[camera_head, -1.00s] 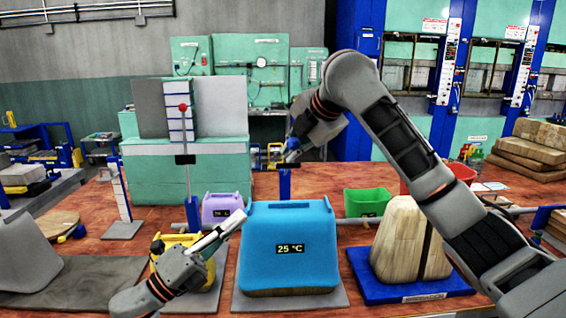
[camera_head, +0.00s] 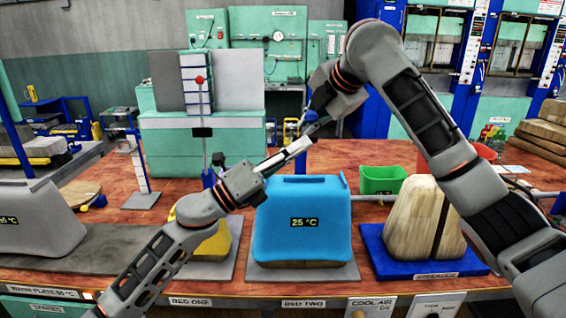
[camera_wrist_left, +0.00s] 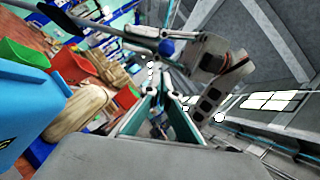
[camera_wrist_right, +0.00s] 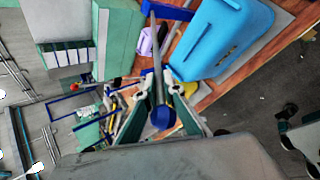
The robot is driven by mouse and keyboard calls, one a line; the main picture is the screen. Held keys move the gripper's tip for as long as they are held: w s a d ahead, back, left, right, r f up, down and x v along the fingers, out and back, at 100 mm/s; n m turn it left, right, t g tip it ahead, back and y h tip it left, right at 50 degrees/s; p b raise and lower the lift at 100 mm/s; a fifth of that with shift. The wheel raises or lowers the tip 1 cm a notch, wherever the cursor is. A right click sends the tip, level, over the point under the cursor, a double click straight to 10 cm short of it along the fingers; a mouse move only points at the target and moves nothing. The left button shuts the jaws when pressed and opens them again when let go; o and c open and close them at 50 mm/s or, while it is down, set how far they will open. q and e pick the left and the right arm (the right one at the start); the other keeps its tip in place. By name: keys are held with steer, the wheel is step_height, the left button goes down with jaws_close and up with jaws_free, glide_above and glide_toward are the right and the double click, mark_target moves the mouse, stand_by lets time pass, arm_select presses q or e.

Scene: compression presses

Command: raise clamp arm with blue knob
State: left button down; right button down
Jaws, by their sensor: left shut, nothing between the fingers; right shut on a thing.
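A blue knob (camera_head: 310,116) stands above and behind the blue 25 °C container (camera_head: 303,215). The right wrist view shows the knob (camera_wrist_right: 162,116) at the end of a grey clamp arm (camera_wrist_right: 158,80). My right gripper (camera_wrist_right: 158,103) is shut on this knob; its fingers are partly hidden in the head view. My left gripper (camera_head: 310,138) is shut and empty, its tips just below the knob in the head picture. In the left wrist view the knob (camera_wrist_left: 167,47) lies beyond the shut fingers (camera_wrist_left: 158,98); I cannot tell whether they touch the clamp arm.
A yellow container (camera_head: 208,243) stands left of the blue one, partly behind my left arm. A wooden-looking block (camera_head: 410,220) on a blue base (camera_head: 375,262) stands to the right. A green bin (camera_head: 382,180) is behind it. A white-and-grey panelled press (camera_head: 196,85) stands at back left.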

steer(key=shift+r, duration=0.1)
arm_select(q)
steer(key=shift+w+d+r, duration=0.15)
steer(key=shift+w+r, duration=0.8)
steer(key=shift+r, duration=0.1)
